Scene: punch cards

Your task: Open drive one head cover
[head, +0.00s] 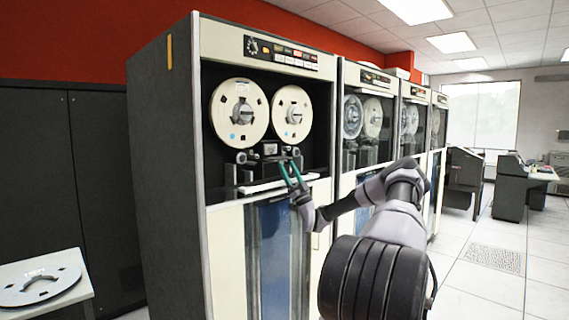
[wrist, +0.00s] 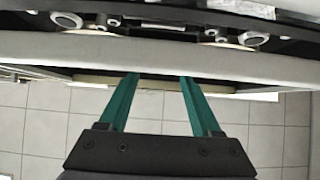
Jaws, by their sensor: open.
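The nearest tape drive (head: 262,130) stands in front of me with two cream reels on its upper panel, the left reel (head: 239,115) and the right reel (head: 292,113). Below the reels is the dark head assembly (head: 270,150), which I take to hold the head cover; whether it is open is too small to tell. My gripper (head: 291,172) has teal fingers, open and empty, just in front of and below the head assembly. In the wrist view my gripper (wrist: 160,82) points at a pale horizontal ledge (wrist: 160,50), with nothing between the fingers.
More tape drives (head: 368,125) stand in a row to the right. A small table (head: 45,290) with a loose reel (head: 38,285) is at the lower left. Dark consoles (head: 510,185) stand farther right. The tiled floor (head: 480,285) on the right is clear.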

